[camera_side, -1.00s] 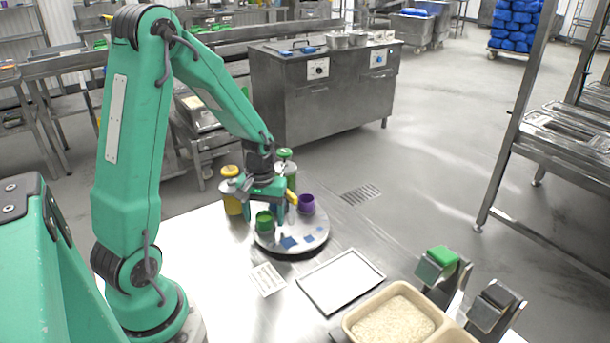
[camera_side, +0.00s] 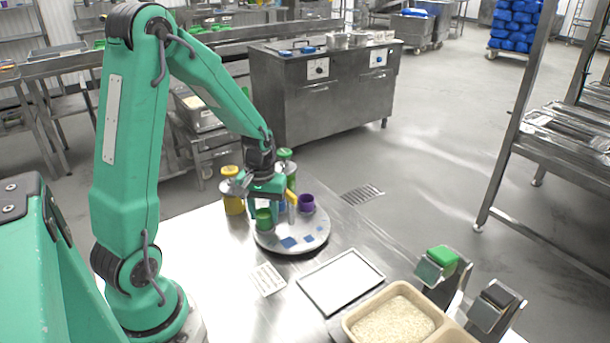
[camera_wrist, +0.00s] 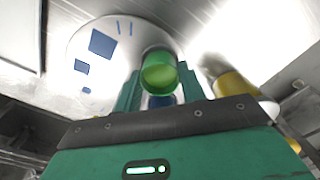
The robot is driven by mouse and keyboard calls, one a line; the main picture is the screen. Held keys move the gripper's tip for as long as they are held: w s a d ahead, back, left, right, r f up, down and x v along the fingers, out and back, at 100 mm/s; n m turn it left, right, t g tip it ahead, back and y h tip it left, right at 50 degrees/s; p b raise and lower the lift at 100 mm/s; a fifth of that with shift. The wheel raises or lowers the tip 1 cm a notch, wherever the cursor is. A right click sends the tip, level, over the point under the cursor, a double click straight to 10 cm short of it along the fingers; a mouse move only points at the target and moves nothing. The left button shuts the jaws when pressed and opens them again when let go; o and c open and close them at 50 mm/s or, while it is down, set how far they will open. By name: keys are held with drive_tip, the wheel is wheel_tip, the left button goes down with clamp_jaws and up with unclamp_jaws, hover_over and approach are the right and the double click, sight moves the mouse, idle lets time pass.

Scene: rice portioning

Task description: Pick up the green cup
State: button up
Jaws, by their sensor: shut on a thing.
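The green cup (camera_side: 264,216) stands upright at the left edge of a round white turntable (camera_side: 308,243). In the wrist view the cup (camera_wrist: 159,73) is between the two green fingers, with its open top facing the camera. My gripper (camera_side: 266,208) is shut on the cup from above. In the wrist view my gripper (camera_wrist: 158,88) has a finger on each side of it. The cup's base is partly hidden in the side view, so I cannot tell whether it touches the turntable.
A purple cup (camera_side: 307,203) stands on the turntable's right, and a blue cup shows partly behind my gripper. A yellow-lidded container (camera_side: 233,204) and a green-lidded one stand behind. A white-topped tray (camera_side: 341,281) and a rice bin (camera_side: 394,322) are in front.

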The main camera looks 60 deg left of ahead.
sight(264, 213)
drive_tip(key=shift+r, duration=0.5)
wheel_tip(264, 213, up, 2)
drive_tip(key=shift+r, duration=0.1)
drive_tip(key=s+d+r, duration=0.1)
drive_tip(key=d+r, duration=0.6)
drive_tip(key=d, duration=0.4)
drive_tip(key=shift+s+d, duration=0.15)
drive_tip(key=shift+d, duration=0.15)
drive_tip(key=d+f, duration=0.1)
drive_tip(key=d, duration=1.8)
drive_tip(key=shift+s+d+f, duration=0.15)
drive_tip(key=shift+d+f, duration=0.2)
drive_tip(key=shift+f, duration=0.05)
drive_tip(key=shift+a, duration=0.1)
